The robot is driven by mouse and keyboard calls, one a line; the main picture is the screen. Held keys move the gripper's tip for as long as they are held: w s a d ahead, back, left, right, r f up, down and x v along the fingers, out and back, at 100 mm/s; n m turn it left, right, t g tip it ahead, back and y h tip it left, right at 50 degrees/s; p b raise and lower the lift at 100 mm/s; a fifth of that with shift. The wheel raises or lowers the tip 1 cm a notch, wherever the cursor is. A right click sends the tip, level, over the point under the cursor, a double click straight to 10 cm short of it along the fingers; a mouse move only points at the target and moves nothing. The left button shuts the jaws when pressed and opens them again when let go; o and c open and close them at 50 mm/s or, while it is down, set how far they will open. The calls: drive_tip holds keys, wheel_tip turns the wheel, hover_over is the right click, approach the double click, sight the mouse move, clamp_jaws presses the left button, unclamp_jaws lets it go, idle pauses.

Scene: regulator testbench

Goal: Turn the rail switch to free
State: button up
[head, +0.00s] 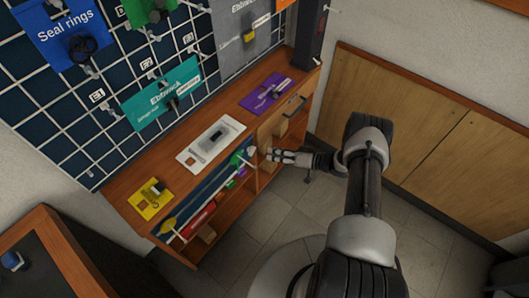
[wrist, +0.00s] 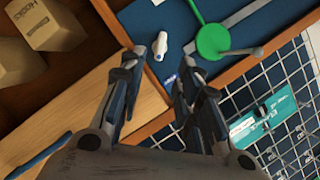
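My gripper (wrist: 158,76) is open, its two fingers apart with nothing between them. In the head view my gripper (head: 268,155) is at the front edge of the wooden bench, near the right end of a rail (head: 208,198). A small white pointed knob (wrist: 160,46), which looks like the rail switch, sits on a dark blue panel just beyond the fingertips.
A wooden bench (head: 130,200) carries a yellow plate (head: 151,198), a white plate with a device (head: 210,139) and a purple plate (head: 267,92). A grid wall with hanging cards stands behind. Cardboard boxes (wrist: 55,22) sit on a shelf below. The floor is clear.

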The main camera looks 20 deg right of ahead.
drive_tip(key=shift+v, duration=1.75)
